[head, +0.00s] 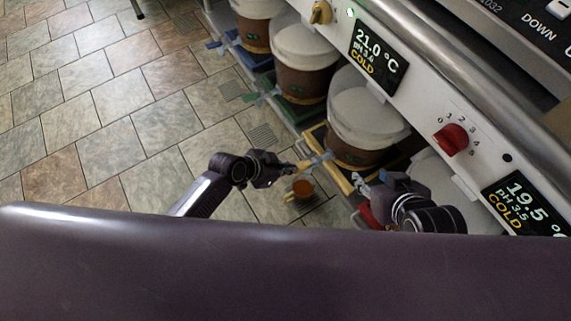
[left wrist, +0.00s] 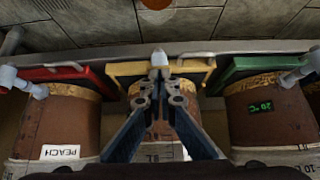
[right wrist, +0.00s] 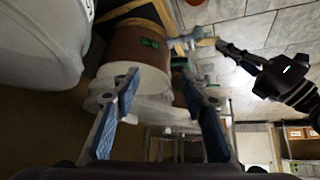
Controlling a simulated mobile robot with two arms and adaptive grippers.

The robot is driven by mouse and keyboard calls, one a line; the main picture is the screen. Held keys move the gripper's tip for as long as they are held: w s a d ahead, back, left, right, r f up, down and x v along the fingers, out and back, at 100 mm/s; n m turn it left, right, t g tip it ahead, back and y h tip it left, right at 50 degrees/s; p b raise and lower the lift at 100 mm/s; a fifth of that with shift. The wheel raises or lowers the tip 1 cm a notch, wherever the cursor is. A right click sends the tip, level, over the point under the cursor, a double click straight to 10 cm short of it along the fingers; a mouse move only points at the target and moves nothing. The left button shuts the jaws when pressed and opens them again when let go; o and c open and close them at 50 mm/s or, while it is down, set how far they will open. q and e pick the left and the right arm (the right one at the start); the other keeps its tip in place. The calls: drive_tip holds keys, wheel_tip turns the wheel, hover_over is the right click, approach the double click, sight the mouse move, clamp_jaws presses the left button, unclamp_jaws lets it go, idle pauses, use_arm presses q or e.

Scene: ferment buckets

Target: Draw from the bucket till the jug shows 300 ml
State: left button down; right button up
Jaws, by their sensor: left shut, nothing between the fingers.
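The brown bucket with a whitish top (head: 365,112) stands on a yellow-edged support, its pale tap (head: 318,158) pointing out over the floor. The jug (head: 302,189), with orange liquid, is below and in front of the tap; its scale cannot be read. It also shows at the top of the left wrist view (left wrist: 157,16). My left gripper (head: 293,169) is shut and empty beside the tap, whose grey end (left wrist: 159,58) appears just beyond the fingertips; contact is unclear. My right gripper (head: 357,184) is open near the bucket's front right, with its fingers apart in the right wrist view (right wrist: 162,88).
More buckets stand in the row, one on a green support (head: 303,62) and one labelled PEACH (left wrist: 75,120) on a red support. A panel with displays (head: 375,58) and a red knob (head: 452,139) overhangs them. The tiled floor (head: 95,110) to the left is clear.

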drive_tip(key=s+d+f+g+h+p, duration=0.1)
drive_tip(key=s+d+f+g+p, duration=0.15)
drive_tip(key=s+g, duration=0.45)
use_arm(q)
drive_tip(key=s+a+r+p, duration=0.1)
drive_tip(key=a+r+p, duration=0.1)
drive_tip(key=r, duration=0.4)
drive_tip(key=s+a+r+p, duration=0.2)
drive_tip(key=r+p, duration=0.1)
drive_tip(key=r, duration=0.2)
drive_tip(key=shift+s+a+r, duration=0.15)
drive_tip(key=shift+a+r, duration=0.1)
drive_tip(key=shift+r, duration=0.15)
use_arm(e)
wheel_tip(320, 180, down, 12)
drive_tip(key=s+t, duration=0.1)
drive_tip(key=shift+s+a+f+t, duration=0.2)
drive_tip(key=shift+a+f+t, duration=0.05)
drive_tip(key=shift+a+t, duration=0.15)
